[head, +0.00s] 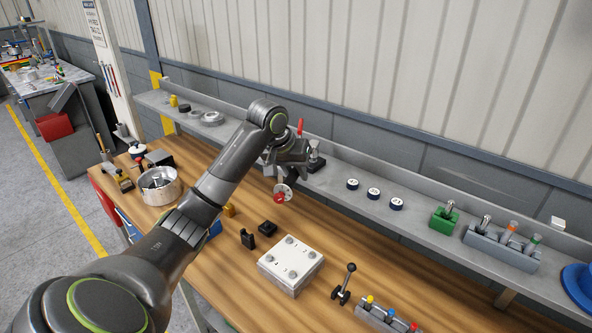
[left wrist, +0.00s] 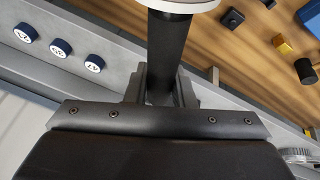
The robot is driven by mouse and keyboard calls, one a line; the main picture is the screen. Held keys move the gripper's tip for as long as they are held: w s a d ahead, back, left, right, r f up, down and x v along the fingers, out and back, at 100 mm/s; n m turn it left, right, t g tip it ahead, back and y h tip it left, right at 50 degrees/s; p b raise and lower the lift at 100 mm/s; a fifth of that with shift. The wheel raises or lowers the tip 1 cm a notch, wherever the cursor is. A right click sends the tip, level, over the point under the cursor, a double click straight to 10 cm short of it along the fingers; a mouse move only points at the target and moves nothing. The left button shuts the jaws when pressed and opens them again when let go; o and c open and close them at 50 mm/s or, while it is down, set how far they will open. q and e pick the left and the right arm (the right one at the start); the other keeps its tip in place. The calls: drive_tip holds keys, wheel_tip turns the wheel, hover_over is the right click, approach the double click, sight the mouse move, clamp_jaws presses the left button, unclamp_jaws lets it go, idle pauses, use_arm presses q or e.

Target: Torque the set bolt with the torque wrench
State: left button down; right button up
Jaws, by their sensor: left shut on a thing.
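My left gripper (head: 287,160) is raised over the back of the bench, near the shelf. It is shut on a black handle (left wrist: 168,55), which stands between the fingers in the left wrist view. A pale disc (left wrist: 180,4) is at the handle's far end; in the head view the disc (head: 283,188) shows a red part and hangs below the gripper. This may be the torque wrench; I cannot tell for sure. A pale block (head: 290,264) with several bolt heads and numbers on top sits on the bench, apart from the tool. Which is the set bolt is unclear.
Two small black blocks (head: 248,239) lie left of the pale block. A black lever (head: 344,283) stands right of it. A metal pot (head: 160,186) is at left. The shelf holds dark numbered caps (head: 373,194), a green holder (head: 444,219) and a grey rack (head: 500,248).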

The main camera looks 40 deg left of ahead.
use_arm(q)
drive_tip(key=shift+f, duration=0.8)
idle(0.4)
idle(0.5)
drive_tip(key=shift+s+a+m+h, duration=0.15)
drive_tip(key=shift+a+m+h, duration=0.25)
drive_tip(key=shift+a+m, duration=0.55)
drive_tip(key=shift+a+m+g+h, duration=0.3)
drive_tip(key=shift+a+m, duration=0.45)
drive_tip(key=shift+a, duration=0.35)
